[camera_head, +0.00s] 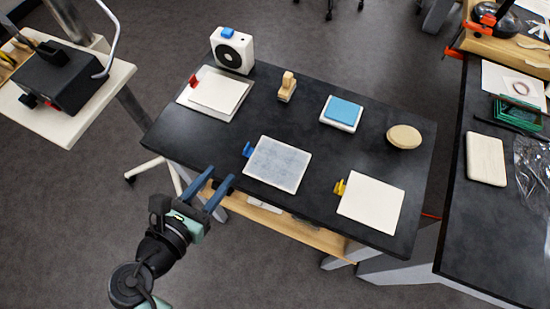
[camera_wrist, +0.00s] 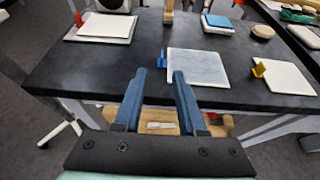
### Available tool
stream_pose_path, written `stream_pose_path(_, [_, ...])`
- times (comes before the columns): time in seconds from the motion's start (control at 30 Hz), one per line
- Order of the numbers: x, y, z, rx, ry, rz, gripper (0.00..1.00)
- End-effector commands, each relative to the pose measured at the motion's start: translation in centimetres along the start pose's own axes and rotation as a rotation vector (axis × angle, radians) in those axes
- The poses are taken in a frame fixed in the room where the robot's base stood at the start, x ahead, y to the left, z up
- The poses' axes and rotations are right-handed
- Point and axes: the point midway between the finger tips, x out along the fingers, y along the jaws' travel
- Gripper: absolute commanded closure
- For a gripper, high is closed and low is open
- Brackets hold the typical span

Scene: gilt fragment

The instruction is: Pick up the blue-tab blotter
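The blue-tab blotter (camera_head: 278,165) lies flat near the front edge of the black table, a pale blue-grey square with a blue tab (camera_head: 248,149) at its left side. It also shows in the wrist view (camera_wrist: 198,68), beyond my fingers. My gripper (camera_head: 221,186) is open and empty, just off the front edge, to the left of the blotter and apart from it. Its two blue fingers (camera_wrist: 157,76) point toward the table in the wrist view. The tip of one finger comes close to the tab in that view.
A red-tab stack (camera_head: 218,91) and a yellow-tab white square (camera_head: 371,203) lie on either side. Behind are a white box with a black disc (camera_head: 232,50), a wooden stamp (camera_head: 287,87), a blue-topped pad (camera_head: 343,111) and a round tan disc (camera_head: 404,137). Bare tabletop surrounds the blotter.

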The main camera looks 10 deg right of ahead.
Motion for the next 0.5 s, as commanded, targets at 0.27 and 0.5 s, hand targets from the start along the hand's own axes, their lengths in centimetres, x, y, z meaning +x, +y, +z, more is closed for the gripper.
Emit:
stream_pose_path(0.27, [5.1,-0.1,0.0,-0.003,-0.002,-0.005,0.6])
stream_pose_path(0.5, [7.3,-0.1,0.1,-0.001,-0.002,-0.002,0.6])
